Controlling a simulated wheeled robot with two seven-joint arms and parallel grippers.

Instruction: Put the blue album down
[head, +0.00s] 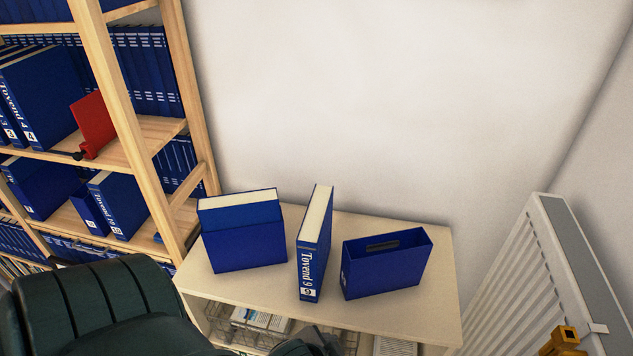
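A blue album (315,245) with "Tovend 9" on its spine stands upright on the low cabinet top (440,262), its spine facing me and its pale pages up. To its left is a blue slipcase (245,248) with a blue, pale-paged volume in it. To its right is an open blue slipcase (385,268) that looks empty, with a dark slot in its inner wall. The album stands between the two, touching nothing held.
A wooden shelf unit (120,115) with blue volumes and a red item (93,125) stands at the left. A dark green chair (95,305) is at the lower left. A white radiator (545,270) is at the right. Bare cabinet top shows at the right end.

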